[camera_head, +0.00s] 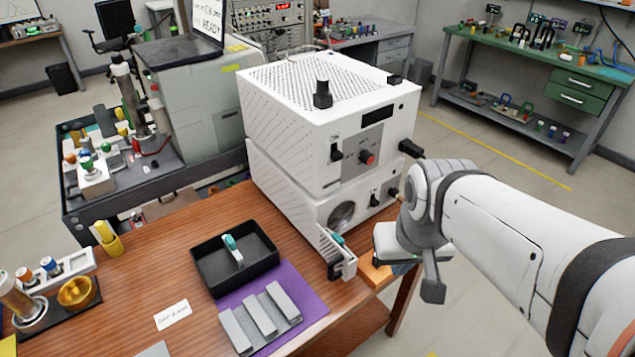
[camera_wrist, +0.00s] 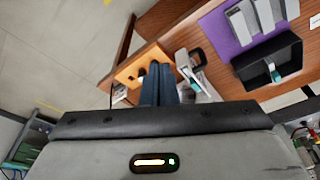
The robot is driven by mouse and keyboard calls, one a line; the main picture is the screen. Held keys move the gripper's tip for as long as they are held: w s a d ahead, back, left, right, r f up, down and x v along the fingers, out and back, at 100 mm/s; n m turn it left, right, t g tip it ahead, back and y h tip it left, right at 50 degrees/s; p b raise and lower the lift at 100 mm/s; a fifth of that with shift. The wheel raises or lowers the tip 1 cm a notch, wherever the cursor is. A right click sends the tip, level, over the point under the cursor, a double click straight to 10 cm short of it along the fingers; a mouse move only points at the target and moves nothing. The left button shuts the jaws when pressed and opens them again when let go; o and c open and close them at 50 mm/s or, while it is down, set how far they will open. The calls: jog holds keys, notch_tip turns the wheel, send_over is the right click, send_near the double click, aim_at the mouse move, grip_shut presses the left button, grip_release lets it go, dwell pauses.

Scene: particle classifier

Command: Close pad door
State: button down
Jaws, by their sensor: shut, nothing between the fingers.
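The white two-tier machine (camera_head: 318,120) stands on the wooden table. A small white door-like part (camera_head: 343,266) with a black end sticks out low at its front, apparently the pad door standing open, with a teal piece (camera_head: 337,237) at it. In the wrist view the white part (camera_wrist: 209,90) and teal piece lie just right of my fingers. My gripper (camera_wrist: 160,68) is shut and empty, its dark blue fingers together. In the head view my wrist hides most of it, to the right of the door; I cannot tell whether they touch.
An orange block (camera_wrist: 138,66) lies by my fingertips at the table edge. A black tray (camera_head: 213,279) with a teal-topped piece and a purple mat (camera_head: 309,301) with grey bars lie left of the door. Open floor is to the right.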

aim_at(329, 254)
jog(key=shift+s+a, duration=0.1)
jog(key=shift+s, duration=0.05)
jog(key=w+a+f+n+g+h, duration=0.15)
jog(key=w+a+f+n, duration=0.25)
jog(key=w+a+n, duration=0.4)
jog(key=w+a+f+n+g+h, duration=0.15)
jog(key=w+a+f+n, duration=0.3)
jog(key=w+a, duration=0.5)
jog(key=s+d+f+p, duration=0.1)
jog(key=s+d+f, duration=0.2)
jog(key=f, duration=0.6)
jog(key=shift+s+d+f+n+g+p, duration=0.25)
jog(key=shift+d+n, duration=0.2)
jog(key=shift+d, duration=0.5)
jog(key=shift+w+d, duration=0.1)
jog(key=shift+d, duration=0.05)
jog(key=shift+a, duration=0.2)
jog(key=shift+d, duration=0.1)
